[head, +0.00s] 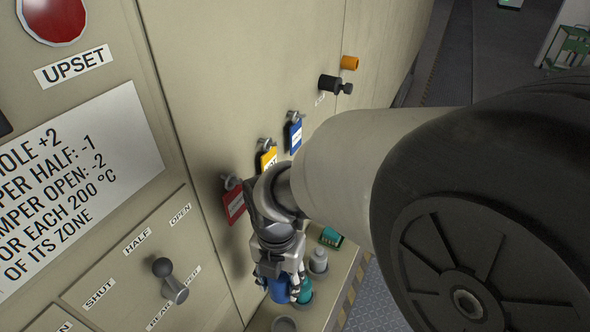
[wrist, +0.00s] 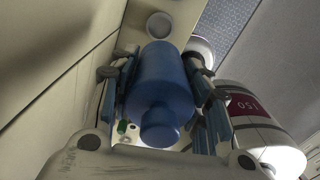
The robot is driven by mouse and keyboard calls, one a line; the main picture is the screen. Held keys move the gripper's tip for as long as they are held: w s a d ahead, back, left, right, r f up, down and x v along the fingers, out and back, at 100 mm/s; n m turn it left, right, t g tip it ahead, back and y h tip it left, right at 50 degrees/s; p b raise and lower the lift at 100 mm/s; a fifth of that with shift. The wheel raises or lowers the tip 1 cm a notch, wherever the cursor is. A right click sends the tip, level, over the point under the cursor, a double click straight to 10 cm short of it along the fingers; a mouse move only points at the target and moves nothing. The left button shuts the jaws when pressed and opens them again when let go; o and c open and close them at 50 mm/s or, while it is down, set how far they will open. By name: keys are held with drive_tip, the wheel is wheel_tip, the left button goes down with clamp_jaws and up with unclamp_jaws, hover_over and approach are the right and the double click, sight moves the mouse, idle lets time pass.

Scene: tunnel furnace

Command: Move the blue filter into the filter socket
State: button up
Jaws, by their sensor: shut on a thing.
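The blue filter (wrist: 160,85) is a blue cylinder with a narrower neck, held between the two fingers of my gripper (wrist: 160,62) in the wrist view. In the head view the blue filter (head: 280,291) shows low beside the panel, below my gripper (head: 279,284), above or at a narrow ledge. I cannot tell whether it touches the ledge. A grey round fitting (head: 284,325) sits on the ledge just below it; a round grey fitting (wrist: 160,25) also shows beyond the filter in the wrist view. I cannot tell for sure which fitting is the filter socket.
On the ledge (head: 343,268) stand a teal item (head: 304,290), a grey bottle-like item (head: 318,261) and a green item (head: 331,237). Red (head: 233,204), yellow (head: 268,160) and blue (head: 296,136) tags hang on the panel. A lever (head: 170,280) juts out left. A cylinder marked 150 (wrist: 262,125) is close right.

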idle(0.3)
drive_tip(key=s+d, duration=0.3)
drive_tip(key=d, duration=0.6)
drive_tip(key=shift+s, duration=0.4)
drive_tip(key=shift+d, duration=0.1)
